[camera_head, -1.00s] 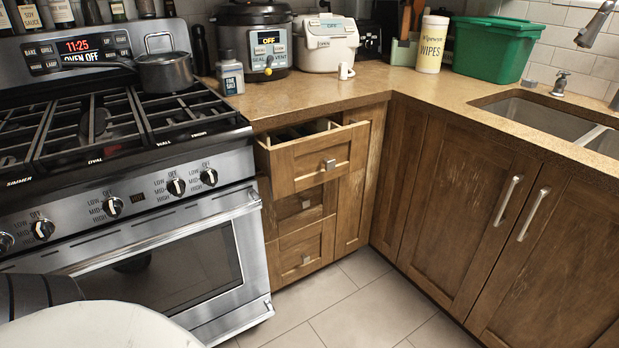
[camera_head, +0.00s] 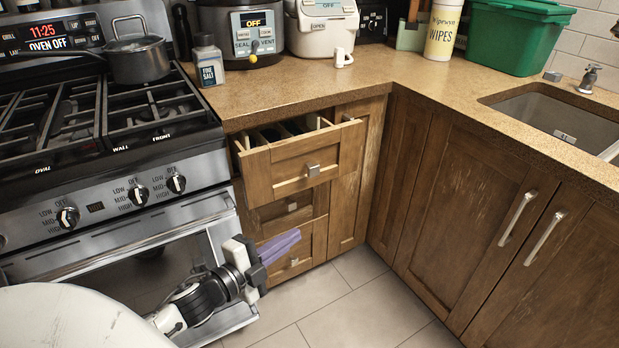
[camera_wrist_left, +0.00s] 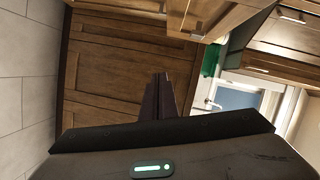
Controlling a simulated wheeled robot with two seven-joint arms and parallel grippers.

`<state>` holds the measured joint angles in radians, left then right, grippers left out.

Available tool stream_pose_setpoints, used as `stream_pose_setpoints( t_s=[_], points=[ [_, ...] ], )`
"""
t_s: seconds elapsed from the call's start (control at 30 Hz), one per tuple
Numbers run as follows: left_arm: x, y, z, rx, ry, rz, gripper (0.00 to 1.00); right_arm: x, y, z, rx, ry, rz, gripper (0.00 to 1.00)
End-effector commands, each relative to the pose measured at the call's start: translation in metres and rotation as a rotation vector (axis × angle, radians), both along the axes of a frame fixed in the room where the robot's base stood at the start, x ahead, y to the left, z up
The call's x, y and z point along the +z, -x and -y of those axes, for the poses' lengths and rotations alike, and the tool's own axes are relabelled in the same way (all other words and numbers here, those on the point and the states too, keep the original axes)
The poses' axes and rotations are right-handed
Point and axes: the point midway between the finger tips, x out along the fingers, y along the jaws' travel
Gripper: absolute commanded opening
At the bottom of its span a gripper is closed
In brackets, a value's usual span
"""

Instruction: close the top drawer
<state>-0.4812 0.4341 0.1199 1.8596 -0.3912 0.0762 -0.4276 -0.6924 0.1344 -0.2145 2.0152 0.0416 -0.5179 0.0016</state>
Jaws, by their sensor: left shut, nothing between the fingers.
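The top drawer (camera_head: 288,165) is pulled out below the counter, left of the corner, and its open top shows dividers inside. It has a square metal knob (camera_head: 313,171) on its front. My left gripper (camera_head: 284,243) is shut and empty, below and in front of the drawer, beside the bottom drawer front (camera_head: 300,256). It appears apart from the top drawer. In the left wrist view the closed fingers (camera_wrist_left: 161,95) point at wooden cabinet panels (camera_wrist_left: 120,75). My right gripper is not in view.
The stove (camera_head: 130,205) with its oven stands left of the drawers. The middle drawer (camera_head: 285,210) is in. The right cabinet doors (camera_head: 480,215) are closed. The counter (camera_head: 370,85) overhangs the drawers. The tiled floor (camera_head: 350,310) in front is clear.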

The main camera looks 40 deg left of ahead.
Motion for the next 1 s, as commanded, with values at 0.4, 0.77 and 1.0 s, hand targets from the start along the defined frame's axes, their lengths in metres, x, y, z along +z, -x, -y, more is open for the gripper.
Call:
stream_pose_setpoints(
  t_s=[0.4, 0.77, 1.0],
  points=[
    [0.055, -0.055, -0.021, -0.094, -0.306, 0.158, 0.0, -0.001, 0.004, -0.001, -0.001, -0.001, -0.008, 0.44],
    [0.054, -0.123, -0.01, -0.092, -0.302, 0.155, 0.0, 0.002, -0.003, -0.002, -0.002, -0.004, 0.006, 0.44],
    [0.053, -0.133, -0.042, -0.092, -0.302, 0.151, 0.0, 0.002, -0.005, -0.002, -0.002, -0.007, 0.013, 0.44]
  ],
)
